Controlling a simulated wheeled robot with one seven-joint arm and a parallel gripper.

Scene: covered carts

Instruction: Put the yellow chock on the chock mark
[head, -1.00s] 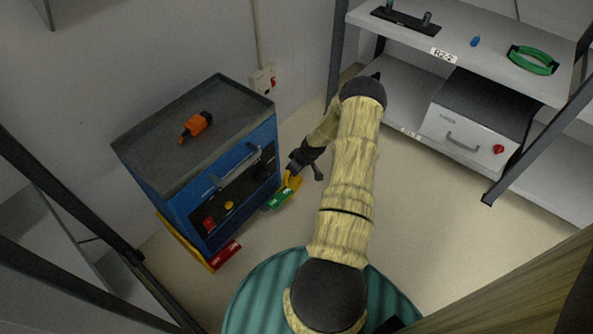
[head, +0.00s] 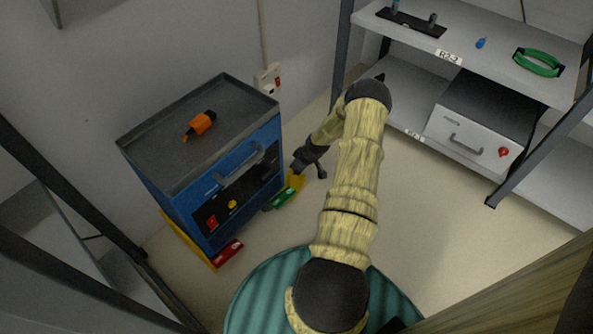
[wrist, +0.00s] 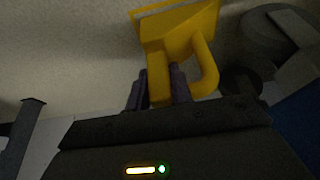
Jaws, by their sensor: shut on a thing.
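The yellow chock (wrist: 178,28) fills the upper middle of the wrist view, with a loop handle on its right side. My gripper (wrist: 160,88) is shut on it, with one dark finger on each side of its narrow part. In the head view the chock (head: 296,179) shows as a small yellow patch at my gripper (head: 301,169), low beside the right side of the blue cart. My arm and gripper hide part of it. I cannot make out the chock mark in either view.
The blue cart (head: 243,193) stands at left with an orange tool (head: 201,124) on its top. A green pedal (head: 284,198) and a red pedal (head: 228,252) stick out at its base. A shelf rack (head: 480,58) with a white drawer unit (head: 470,140) stands at right. Floor between is clear.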

